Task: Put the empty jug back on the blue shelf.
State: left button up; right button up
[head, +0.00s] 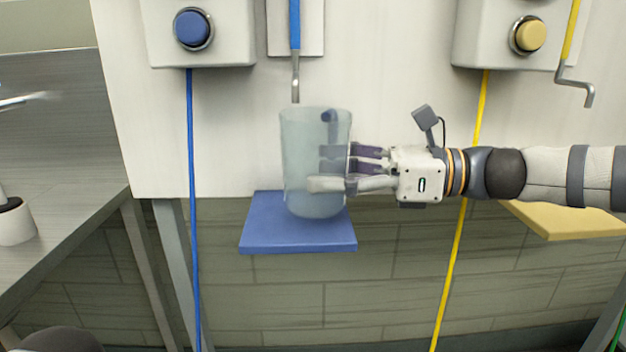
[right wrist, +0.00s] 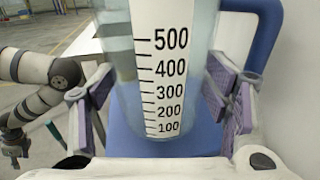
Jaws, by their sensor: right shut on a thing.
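The jug (head: 315,130) is clear and bluish, and it stands upright in the head view. No clear liquid line shows in it. My right gripper (head: 335,170) comes from the right and is shut around the jug's side. The right wrist view shows the jug (right wrist: 160,75) close up between the finger pads, with marks from 100 to 500 and a blue handle (right wrist: 268,35). The blue shelf (head: 262,232) lies under the jug; I cannot tell whether the base touches it.
A blue button box (head: 235,40) and a yellow one (head: 490,50) are on the wall above. A yellow shelf (head: 575,222) is at right. A grey counter (head: 75,180) stands left. Blue and yellow cords run down.

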jog(key=a, duration=0.1)
jog(key=f, duration=0.1)
jog(key=a, duration=0.1)
jog(key=shift+w+a+f, duration=0.15)
jog(key=shift+w+a, duration=0.15)
jog(key=shift+a, duration=0.05)
jog(key=shift+f, duration=0.15)
jog(key=shift+d, duration=0.15)
jog(key=o, duration=1.6)
jog(key=shift+f, duration=0.1)
jog(key=shift+c, duration=0.2)
jog(key=shift+r, duration=0.2)
jog(key=v, duration=1.2)
